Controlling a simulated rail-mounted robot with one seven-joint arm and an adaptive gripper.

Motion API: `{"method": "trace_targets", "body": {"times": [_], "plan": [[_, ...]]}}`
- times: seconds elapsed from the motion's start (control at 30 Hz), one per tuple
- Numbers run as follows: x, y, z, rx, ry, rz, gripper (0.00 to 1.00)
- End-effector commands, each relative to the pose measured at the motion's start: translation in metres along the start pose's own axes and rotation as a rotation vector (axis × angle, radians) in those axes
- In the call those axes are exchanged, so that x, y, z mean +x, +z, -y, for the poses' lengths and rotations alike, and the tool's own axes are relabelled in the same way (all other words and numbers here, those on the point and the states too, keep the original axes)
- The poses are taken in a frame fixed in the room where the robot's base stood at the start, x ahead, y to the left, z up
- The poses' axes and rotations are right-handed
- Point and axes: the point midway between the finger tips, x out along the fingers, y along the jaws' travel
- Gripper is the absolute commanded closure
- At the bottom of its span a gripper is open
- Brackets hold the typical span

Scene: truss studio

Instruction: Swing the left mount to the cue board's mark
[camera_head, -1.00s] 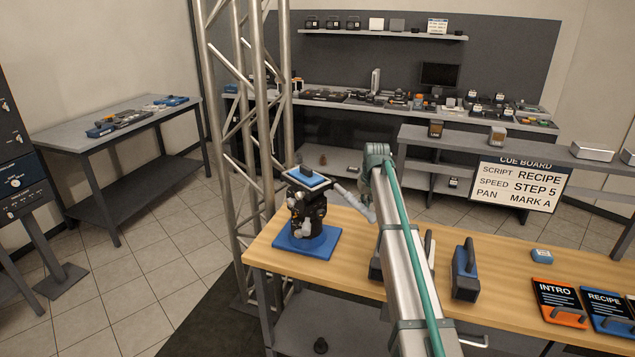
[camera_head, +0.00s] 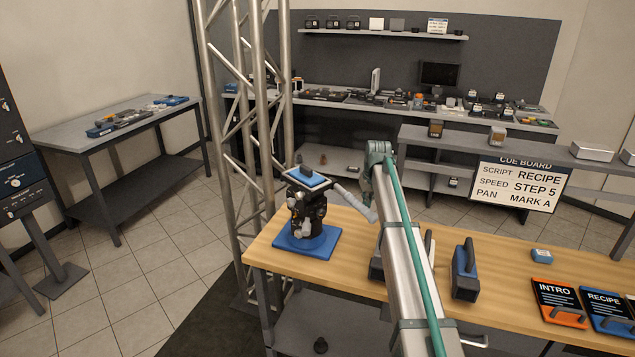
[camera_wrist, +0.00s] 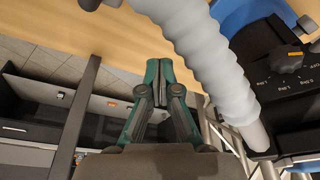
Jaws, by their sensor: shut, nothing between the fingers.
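The left mount (camera_head: 308,205) is a black head with a blue top plate, upright on a blue base (camera_head: 305,241) at the bench's left end. Its pale grey ribbed handle (camera_head: 355,201) slopes down to the right. In the wrist view, the handle (camera_wrist: 205,60) crosses close to the right of my gripper (camera_wrist: 159,64). The fingers are shut and empty, beside the handle; I cannot tell whether they touch it. In the head view my arm hides the fingers. The mount's dark, marked face (camera_wrist: 285,85) also shows. The cue board (camera_head: 518,184) reads RECIPE, STEP 5, PAN MARK A.
A blue-sided block with a dark handle (camera_head: 466,270) stands right of my arm. A metal truss (camera_head: 243,130) rises beside the mount.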

Motion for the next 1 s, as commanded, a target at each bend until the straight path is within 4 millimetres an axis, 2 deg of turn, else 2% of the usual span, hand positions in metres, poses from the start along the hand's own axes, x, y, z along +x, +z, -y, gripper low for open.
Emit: {"method": "trace_targets", "body": {"times": [1.0], "plan": [[-0.070,-0.018,0.000,0.000,0.000,0.000,1.00]]}}
